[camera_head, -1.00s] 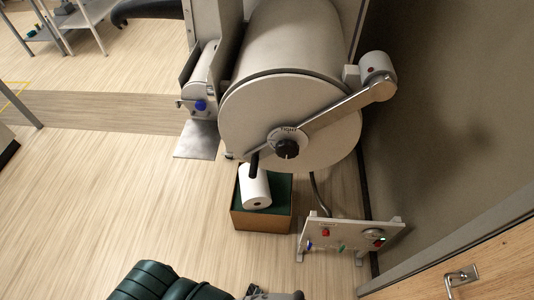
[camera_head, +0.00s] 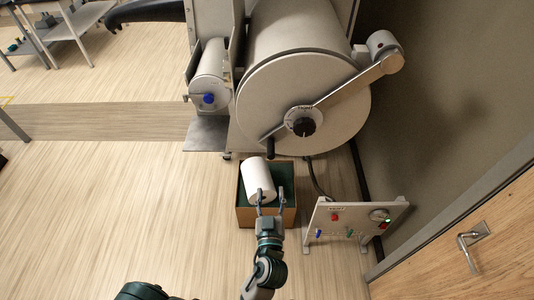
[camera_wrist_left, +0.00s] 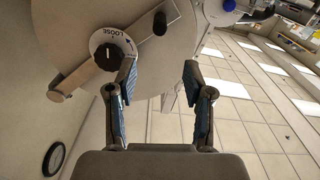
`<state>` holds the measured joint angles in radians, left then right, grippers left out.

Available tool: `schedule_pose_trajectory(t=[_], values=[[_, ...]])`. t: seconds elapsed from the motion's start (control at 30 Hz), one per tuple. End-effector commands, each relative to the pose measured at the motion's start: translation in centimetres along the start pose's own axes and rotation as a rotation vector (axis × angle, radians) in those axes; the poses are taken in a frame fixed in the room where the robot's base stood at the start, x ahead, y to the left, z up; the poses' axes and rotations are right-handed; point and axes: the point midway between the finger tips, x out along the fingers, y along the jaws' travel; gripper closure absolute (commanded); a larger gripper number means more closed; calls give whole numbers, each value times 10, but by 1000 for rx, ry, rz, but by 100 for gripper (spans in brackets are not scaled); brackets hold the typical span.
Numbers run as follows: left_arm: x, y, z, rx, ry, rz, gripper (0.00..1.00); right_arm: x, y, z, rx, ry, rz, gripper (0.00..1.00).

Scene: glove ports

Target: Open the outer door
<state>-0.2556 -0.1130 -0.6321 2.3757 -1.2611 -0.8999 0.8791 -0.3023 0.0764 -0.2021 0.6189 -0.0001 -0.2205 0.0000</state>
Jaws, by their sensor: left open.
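The outer door is a large round grey disc (camera_head: 335,110) on the end of a horizontal cylinder. A bar (camera_head: 350,88) crosses it, with a black knob (camera_head: 304,127) on a labelled dial at its middle and a dark handle (camera_head: 267,147) at its lower left end. The bar's other end meets a hinge block (camera_head: 383,45). My left gripper (camera_head: 270,196) is open and empty, below the handle and apart from it. In the left wrist view, the disc (camera_wrist_left: 80,40), knob (camera_wrist_left: 106,53) and dark handle (camera_wrist_left: 160,22) show beyond the open fingers (camera_wrist_left: 160,85). My right gripper is not in view.
A box (camera_head: 265,216) with a white roll (camera_head: 258,180) stands on the floor below the disc. A smaller cylinder (camera_head: 210,75) sits left of it. A control panel (camera_head: 352,222) stands at right, near a wooden door (camera_head: 470,250).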

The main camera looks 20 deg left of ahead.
Motion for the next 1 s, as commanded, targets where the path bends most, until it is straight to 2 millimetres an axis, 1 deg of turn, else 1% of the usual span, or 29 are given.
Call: schedule_pose_trajectory(t=[0.17,0.3,0.5,0.6,0.7,0.8,1.0], values=[[33,-1,-4,4,4,0,48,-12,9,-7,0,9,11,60],[68,-2,-4,5,2,1,48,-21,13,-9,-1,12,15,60],[115,-4,-3,5,1,0,48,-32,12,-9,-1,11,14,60],[135,-2,-2,5,0,1,48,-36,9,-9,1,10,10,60],[150,-1,-1,6,-1,1,48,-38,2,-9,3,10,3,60],[160,-1,0,4,-2,2,48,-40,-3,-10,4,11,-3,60],[167,-2,1,3,-2,2,48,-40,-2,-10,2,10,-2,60]])
